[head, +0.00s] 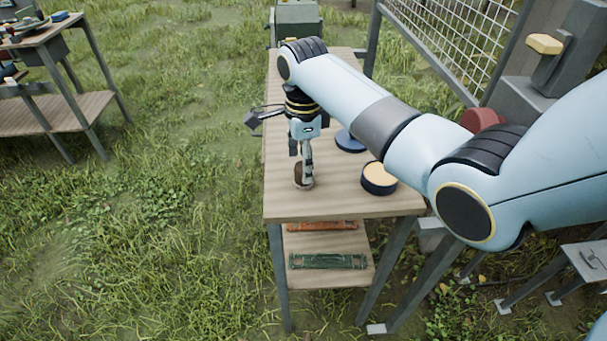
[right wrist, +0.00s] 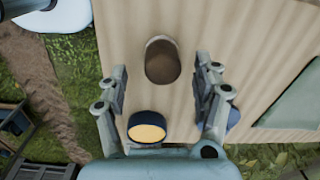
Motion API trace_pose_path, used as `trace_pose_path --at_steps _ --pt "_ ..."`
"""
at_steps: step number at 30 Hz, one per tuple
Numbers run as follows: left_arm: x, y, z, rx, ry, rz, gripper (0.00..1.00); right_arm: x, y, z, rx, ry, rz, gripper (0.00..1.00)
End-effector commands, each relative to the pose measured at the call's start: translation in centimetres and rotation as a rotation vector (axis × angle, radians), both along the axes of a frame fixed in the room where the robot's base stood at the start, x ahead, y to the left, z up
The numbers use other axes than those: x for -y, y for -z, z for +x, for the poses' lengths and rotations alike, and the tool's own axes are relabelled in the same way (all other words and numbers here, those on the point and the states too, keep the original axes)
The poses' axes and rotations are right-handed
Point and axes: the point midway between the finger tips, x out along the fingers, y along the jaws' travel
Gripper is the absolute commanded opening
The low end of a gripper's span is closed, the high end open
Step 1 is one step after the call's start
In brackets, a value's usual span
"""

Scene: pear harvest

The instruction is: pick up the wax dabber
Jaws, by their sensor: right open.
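The wax dabber appears to be the short brown rounded piece (head: 299,172) standing on the wooden table, near its left front edge. In the right wrist view the brown piece (right wrist: 162,62) lies ahead of the fingertips, about midway between their lines. My right gripper (head: 305,168) points down over it, and its fingers partly hide it in the head view. In the right wrist view the right gripper (right wrist: 163,82) is open, with nothing between its fingers. Whether a finger touches the piece I cannot tell. My left gripper is not in view.
A dark round tin of yellow wax (head: 379,176) stands to the right, with a flat blue disc (head: 350,141) behind it. The table (head: 340,205) has bare wood at its front. A lower shelf holds a green item (head: 328,262). A wire mesh panel (head: 450,40) stands at right.

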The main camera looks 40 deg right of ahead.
Motion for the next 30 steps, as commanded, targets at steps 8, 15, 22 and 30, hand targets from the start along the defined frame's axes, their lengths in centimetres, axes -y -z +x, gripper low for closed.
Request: trace_pose_path --at_steps 8,15,22,30 --pt "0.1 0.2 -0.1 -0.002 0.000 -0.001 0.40 0.3 3.0 0.2 0.001 -0.001 0.000 0.67" --pt "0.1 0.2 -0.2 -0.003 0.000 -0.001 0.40 0.3 3.0 0.2 0.001 -0.001 0.000 0.60" --pt "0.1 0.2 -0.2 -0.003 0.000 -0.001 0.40 0.3 3.0 0.1 0.001 -0.001 0.000 0.30" --pt "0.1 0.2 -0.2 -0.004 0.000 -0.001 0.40 0.3 3.0 0.2 0.001 -0.001 0.000 0.07"
